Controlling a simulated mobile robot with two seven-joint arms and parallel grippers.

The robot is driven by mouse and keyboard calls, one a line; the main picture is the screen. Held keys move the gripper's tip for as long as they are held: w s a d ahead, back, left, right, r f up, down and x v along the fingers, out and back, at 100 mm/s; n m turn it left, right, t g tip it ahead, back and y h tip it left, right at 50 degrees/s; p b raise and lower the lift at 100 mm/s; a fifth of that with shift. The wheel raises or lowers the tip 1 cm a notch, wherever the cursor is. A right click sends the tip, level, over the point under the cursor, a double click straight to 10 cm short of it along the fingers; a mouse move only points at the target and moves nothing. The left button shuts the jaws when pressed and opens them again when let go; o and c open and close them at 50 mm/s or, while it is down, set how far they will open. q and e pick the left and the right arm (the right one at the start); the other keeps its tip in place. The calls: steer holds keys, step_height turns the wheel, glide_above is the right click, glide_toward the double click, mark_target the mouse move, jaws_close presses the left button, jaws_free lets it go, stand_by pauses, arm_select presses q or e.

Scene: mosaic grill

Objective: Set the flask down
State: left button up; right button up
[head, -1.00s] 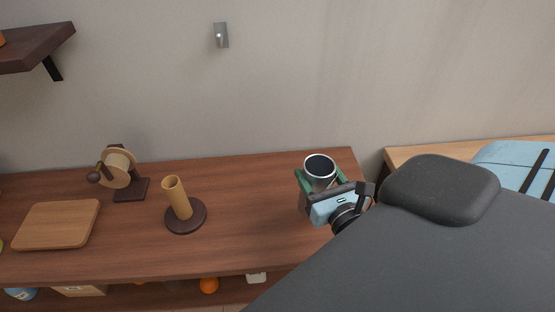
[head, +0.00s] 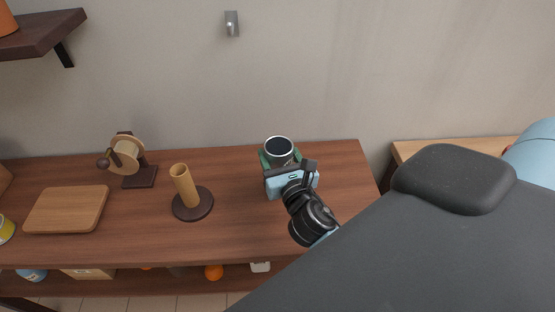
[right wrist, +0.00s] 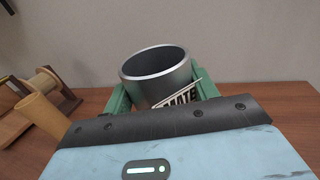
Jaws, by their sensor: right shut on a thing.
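The flask (head: 279,147) is a metallic grey, open-topped cup. My left gripper is not in view.
Left of the flask a wooden tube on a round dark base (head: 184,186) stands on the counter. Further left are a spool on a stand (head: 127,154) and a wooden board (head: 67,209). The counter is clear between the tube and the flask, and right of the flask.

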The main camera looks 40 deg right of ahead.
step_height(320, 180, down, 2)
steer(key=shift+s, duration=0.1)
steer(key=shift+r, duration=0.1)
steer(key=o, duration=1.2)
